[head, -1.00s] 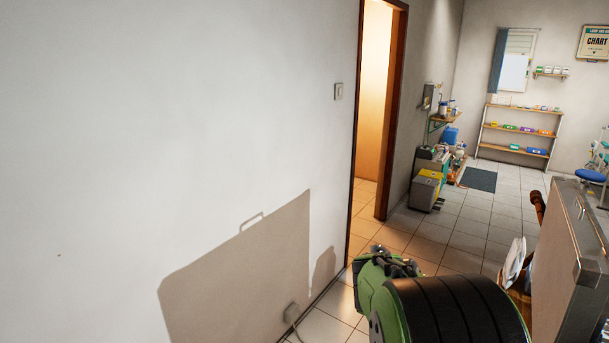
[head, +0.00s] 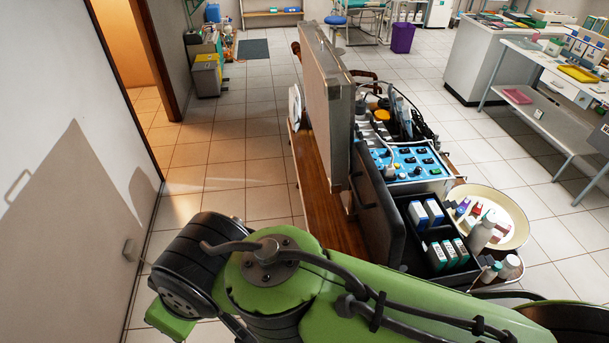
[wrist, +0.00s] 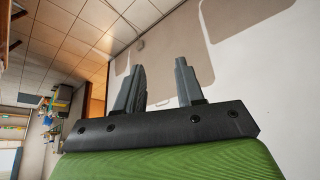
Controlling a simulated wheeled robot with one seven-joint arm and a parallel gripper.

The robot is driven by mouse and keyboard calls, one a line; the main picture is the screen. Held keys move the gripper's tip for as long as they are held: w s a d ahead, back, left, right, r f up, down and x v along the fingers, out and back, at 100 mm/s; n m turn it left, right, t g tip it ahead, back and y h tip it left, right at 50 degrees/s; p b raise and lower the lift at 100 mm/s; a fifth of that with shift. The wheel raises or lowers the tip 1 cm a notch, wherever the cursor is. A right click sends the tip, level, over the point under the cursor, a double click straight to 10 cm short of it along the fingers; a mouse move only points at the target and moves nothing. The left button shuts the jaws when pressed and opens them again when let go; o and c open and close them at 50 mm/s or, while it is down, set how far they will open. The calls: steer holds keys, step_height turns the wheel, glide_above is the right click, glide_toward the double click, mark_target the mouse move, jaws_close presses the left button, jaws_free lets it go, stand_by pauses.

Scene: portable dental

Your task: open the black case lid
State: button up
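The black case (head: 428,282) stands on the wooden bench in the head view, with small boxes in its compartments. Its black lid (head: 378,205) stands upright along its left side, so the case appears open. The gripper's fingers cannot be made out in the head view.
A large silver case lid (head: 328,110) stands upright behind the black one, beside a blue control panel (head: 408,160). A round cream tray (head: 518,228) and bottles (head: 480,235) are to the right. The wall (head: 55,130) is close on the left. Tiled floor is free beyond the bench.

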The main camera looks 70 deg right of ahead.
steer(key=w+d+f+m+g+h+b, duration=0.2)
steer(key=d+f+m+g+h+b, duration=0.35)
steer(key=d+f, duration=1.1)
steer(key=s+d+r+m+g+h+b, duration=0.1)
steer(key=s+d+g+h+b, duration=0.2)
steer(key=s+d, duration=0.4)
steer(key=s+d+r+m+g+h+b, duration=0.1)
steer(key=s+d+g+h+b, duration=0.2)
steer(key=d, duration=1.5)
steer(key=s+g+h, duration=0.2)
steer(key=s+g, duration=0.2)
steer(key=s, duration=0.1)
steer(key=shift+d+r, duration=0.3)
steer(key=shift+r, duration=0.1)
steer(key=shift+g, duration=0.25)
jaws_close()
